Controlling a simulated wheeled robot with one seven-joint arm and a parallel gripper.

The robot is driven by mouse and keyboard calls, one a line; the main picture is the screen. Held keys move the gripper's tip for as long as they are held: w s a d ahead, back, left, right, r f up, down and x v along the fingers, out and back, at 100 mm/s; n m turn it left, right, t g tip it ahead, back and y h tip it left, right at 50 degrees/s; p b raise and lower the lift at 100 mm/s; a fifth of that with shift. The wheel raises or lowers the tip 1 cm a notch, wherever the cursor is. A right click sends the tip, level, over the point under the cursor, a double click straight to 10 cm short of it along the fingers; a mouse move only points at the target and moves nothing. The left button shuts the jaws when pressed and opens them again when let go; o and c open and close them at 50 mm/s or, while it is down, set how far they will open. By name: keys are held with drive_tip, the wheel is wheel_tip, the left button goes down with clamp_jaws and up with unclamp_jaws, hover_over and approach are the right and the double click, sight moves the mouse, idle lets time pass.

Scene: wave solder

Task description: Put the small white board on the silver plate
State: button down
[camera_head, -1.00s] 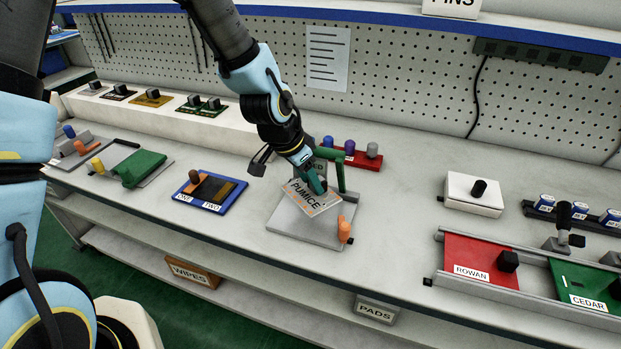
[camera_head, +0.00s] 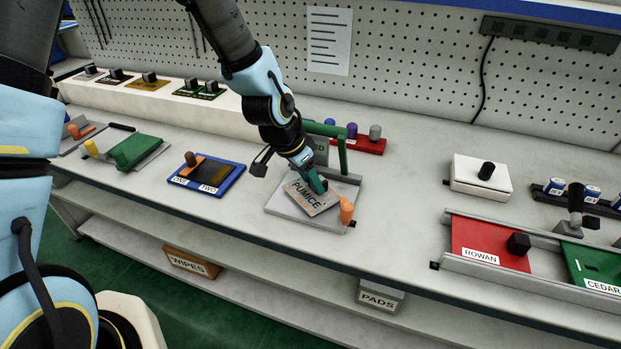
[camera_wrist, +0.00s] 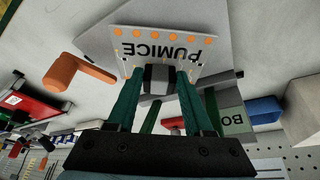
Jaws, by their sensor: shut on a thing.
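The small white board (camera_head: 318,203), marked PUMICE with a row of orange dots, is over the silver plate (camera_head: 283,211) in the head view, turned at an angle to it. My gripper (camera_head: 318,184) is shut on the board's dark knob. The wrist view shows the green fingers of my gripper (camera_wrist: 160,82) on either side of that knob, with the board (camera_wrist: 150,45) upside down in the picture. The plate (camera_wrist: 100,22) shows behind it. Whether the board touches the plate cannot be told.
An orange handle (camera_head: 346,211) stands at the plate's front right corner, and a green bar (camera_head: 342,155) stands at its back. A red block with coloured pegs (camera_head: 368,146) is behind. A blue tray (camera_head: 232,186) lies left. Bench is clear between the plate and the red ROWAN board (camera_head: 480,241).

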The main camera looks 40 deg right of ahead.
drive_tip(key=shift+f+b, duration=0.4)
drive_tip(key=shift+f, duration=0.1)
drive_tip(key=shift+c, duration=1.1)
unclamp_jaws()
drive_tip(key=v, duration=1)
drive_tip(key=shift+r, duration=0.4)
drive_tip(key=shift+a, duration=0.1)
